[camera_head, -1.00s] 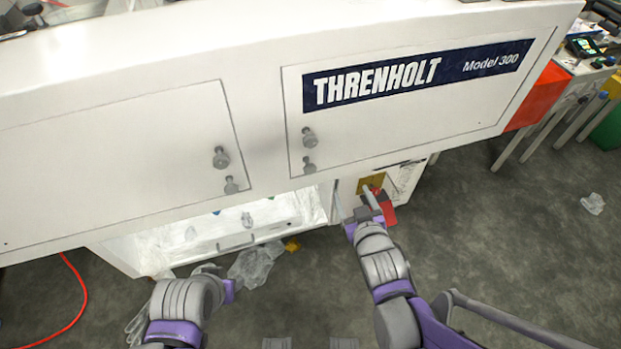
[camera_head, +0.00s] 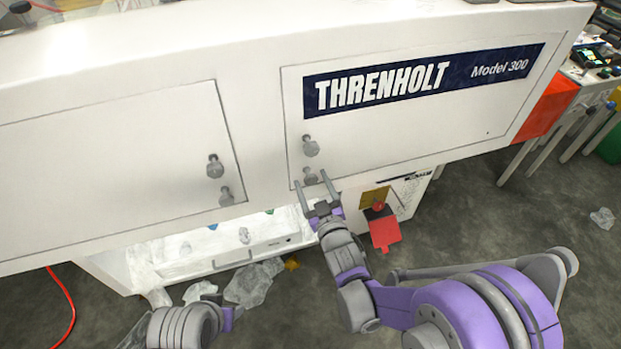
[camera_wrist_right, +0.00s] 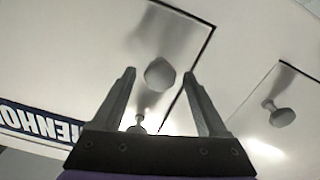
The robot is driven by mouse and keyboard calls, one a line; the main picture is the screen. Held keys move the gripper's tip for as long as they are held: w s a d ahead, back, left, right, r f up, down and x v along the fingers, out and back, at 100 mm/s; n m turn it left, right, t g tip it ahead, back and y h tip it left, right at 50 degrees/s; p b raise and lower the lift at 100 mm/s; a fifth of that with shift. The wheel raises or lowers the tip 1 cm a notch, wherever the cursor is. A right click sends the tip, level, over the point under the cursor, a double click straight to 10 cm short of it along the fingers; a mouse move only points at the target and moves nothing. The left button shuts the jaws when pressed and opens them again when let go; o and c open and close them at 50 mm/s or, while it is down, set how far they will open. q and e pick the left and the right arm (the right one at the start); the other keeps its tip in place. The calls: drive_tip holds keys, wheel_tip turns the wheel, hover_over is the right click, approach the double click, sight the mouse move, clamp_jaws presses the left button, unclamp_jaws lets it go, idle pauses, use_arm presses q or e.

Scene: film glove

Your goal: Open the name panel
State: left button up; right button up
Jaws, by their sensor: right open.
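The name panel (camera_head: 400,115) is a white door with a dark THRENHOLT Model 300 label, flush with the machine's front. Its grey knob (camera_head: 310,146) is at the lower left, with a second knob-like shape (camera_head: 310,176) below it. My right gripper (camera_head: 311,178) is open and empty, its fingertips just below the upper knob and around the lower shape in the picture. In the right wrist view, a knob (camera_wrist_right: 160,73) appears between the fingertips; contact cannot be told. My left arm shows at the bottom left, but its jaws are not visible.
A second white door (camera_head: 110,165) with similar knobs is to the left. Below are an open lit bay (camera_head: 200,250) and a red flap (camera_head: 384,234) by a yellow plate (camera_head: 373,197). Crumpled clear plastic (camera_head: 250,285) lies near the bay.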

drive_tip(key=shift+x, duration=0.9)
clamp_jaws()
idle(0.8)
